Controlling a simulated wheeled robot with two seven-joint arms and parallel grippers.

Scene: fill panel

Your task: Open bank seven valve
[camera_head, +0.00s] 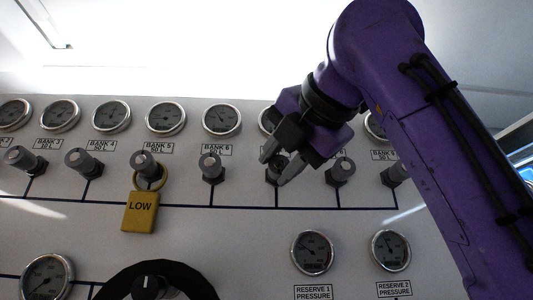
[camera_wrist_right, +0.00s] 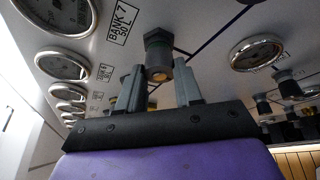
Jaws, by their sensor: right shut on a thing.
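The bank seven valve (camera_head: 277,166) is a small dark knob on the white panel, partly hidden by my right gripper in the head view. In the right wrist view the valve knob (camera_wrist_right: 158,62) stands beside the "BANK 7 50 L" label (camera_wrist_right: 121,18). My right gripper (camera_head: 276,170) reaches in from the upper right, with its fingers on either side of the knob. In the right wrist view my right gripper (camera_wrist_right: 160,88) is shut on the knob. The bank seven gauge (camera_head: 268,118) is partly hidden behind the gripper. My left gripper is not in view.
A bank six valve (camera_head: 211,166) stands to the left and another valve (camera_head: 341,171) close on the right.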

